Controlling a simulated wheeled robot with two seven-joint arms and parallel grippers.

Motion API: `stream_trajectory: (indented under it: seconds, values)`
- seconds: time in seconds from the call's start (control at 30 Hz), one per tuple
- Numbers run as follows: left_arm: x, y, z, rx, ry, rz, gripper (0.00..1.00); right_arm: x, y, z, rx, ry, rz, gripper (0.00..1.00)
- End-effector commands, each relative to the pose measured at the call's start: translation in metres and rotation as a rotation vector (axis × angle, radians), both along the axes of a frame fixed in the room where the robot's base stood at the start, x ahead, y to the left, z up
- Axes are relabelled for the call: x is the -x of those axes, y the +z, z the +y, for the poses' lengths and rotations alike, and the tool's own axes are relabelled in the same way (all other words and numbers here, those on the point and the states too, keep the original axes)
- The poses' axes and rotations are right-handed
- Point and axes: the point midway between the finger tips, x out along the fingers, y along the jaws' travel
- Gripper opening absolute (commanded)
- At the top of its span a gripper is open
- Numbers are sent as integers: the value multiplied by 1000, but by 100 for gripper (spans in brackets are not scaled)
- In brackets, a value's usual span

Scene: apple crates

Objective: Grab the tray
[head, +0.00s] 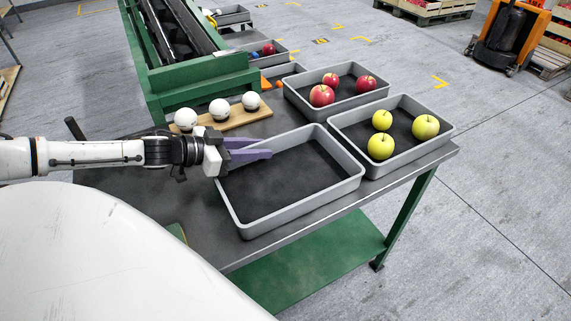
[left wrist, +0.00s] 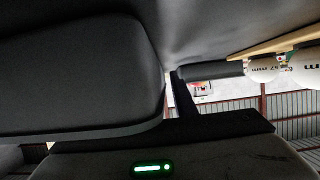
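An empty grey tray (head: 352,181) with a dark floor lies at the front of the dark table. My left gripper (head: 263,149) reaches in from the left. Its two purple fingers point right at the tray's back-left rim and look a little apart, with nothing clearly between them. I cannot tell whether they touch the rim. The fingers and wrist hide part of that rim. The left wrist view shows mostly dark surfaces close up, and I cannot tell the tray in it. My right gripper is not in view.
A tray (head: 440,142) with yellow-green apples stands right of the empty one. A tray (head: 297,99) with red apples stands behind. A wooden board (head: 232,122) with white balls lies behind my gripper. A green conveyor (head: 205,80) is at the back.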

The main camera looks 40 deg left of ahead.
Motion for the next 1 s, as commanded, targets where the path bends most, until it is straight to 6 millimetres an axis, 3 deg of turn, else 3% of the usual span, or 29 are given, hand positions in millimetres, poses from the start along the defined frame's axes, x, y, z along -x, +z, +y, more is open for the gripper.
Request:
stream_trajectory:
  seconds: [0.27, 0.4, 0.77, 0.87, 1.0]
  values:
    - [-1, 0, -1, 0, 0, 1, 23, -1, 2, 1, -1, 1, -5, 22]
    - [-1, 0, 0, 0, 0, 1, 0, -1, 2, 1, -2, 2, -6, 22]
    - [-1, 2, -1, 1, -1, -1, 0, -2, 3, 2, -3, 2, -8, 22]
    - [-1, 10, -1, 1, -1, -1, 0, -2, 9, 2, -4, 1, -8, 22]
    - [0, 36, -1, -1, -2, 2, 0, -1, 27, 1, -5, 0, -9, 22]
